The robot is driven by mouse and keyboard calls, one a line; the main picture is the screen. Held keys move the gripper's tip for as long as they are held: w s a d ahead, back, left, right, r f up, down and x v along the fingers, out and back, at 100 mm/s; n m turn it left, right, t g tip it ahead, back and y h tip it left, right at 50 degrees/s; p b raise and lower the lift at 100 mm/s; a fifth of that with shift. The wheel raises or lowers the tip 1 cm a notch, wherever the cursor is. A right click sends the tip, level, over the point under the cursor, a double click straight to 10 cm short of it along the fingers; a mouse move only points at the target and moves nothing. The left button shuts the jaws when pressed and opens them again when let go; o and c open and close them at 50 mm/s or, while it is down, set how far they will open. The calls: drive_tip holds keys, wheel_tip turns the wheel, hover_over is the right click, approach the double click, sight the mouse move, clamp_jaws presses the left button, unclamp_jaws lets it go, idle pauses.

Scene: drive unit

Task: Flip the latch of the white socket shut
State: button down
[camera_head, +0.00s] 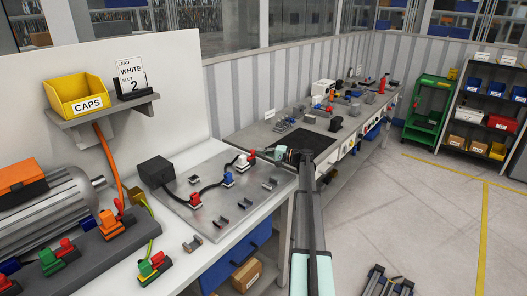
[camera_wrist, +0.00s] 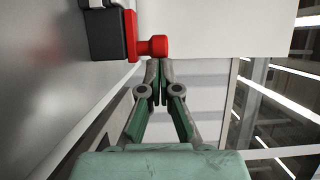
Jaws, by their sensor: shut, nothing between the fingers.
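The white socket (camera_head: 243,162) stands near the far right part of the grey plate, with its red latch (camera_head: 251,158) on the side toward my gripper. In the wrist view, a dark block with the red latch (camera_wrist: 153,46) is at the top, and its rounded red end sticks out to the right. My gripper (camera_head: 262,154) is beside the latch in the head view. Its fingers are shut and empty, and the closed fingertips (camera_wrist: 160,64) are right at the red end. Whether they touch it, I cannot tell.
Small grey clips lie around. A second bench (camera_head: 262,135) is behind.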

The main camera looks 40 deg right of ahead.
drive_tip(key=shift+a+f, duration=0.1)
drive_tip(key=shift+s+a+f+b, duration=0.15)
drive_tip(key=shift+a+b, duration=0.3)
drive_tip(key=shift+b, duration=0.4)
drive_tip(key=shift+a+r+b, duration=0.2)
drive_tip(key=shift+a+b, duration=0.1)
drive_tip(key=shift+a, duration=0.05)
drive_tip(key=shift+d, duration=0.1)
drive_tip(key=shift+s+d, duration=0.1)
drive_tip(key=shift+d, duration=0.35)
drive_tip(key=d, duration=0.1)
drive_tip(key=s+d+b, duration=0.2)
drive_tip(key=d, duration=0.1)
drive_tip(key=shift+d+f, duration=0.1)
drive_tip(key=shift+f, duration=0.1)
drive_tip(key=b+v, duration=0.2)
drive_tip(key=v, duration=0.6)
drive_tip(key=shift+s+r, duration=0.2)
drive_tip(key=shift+r, duration=0.05)
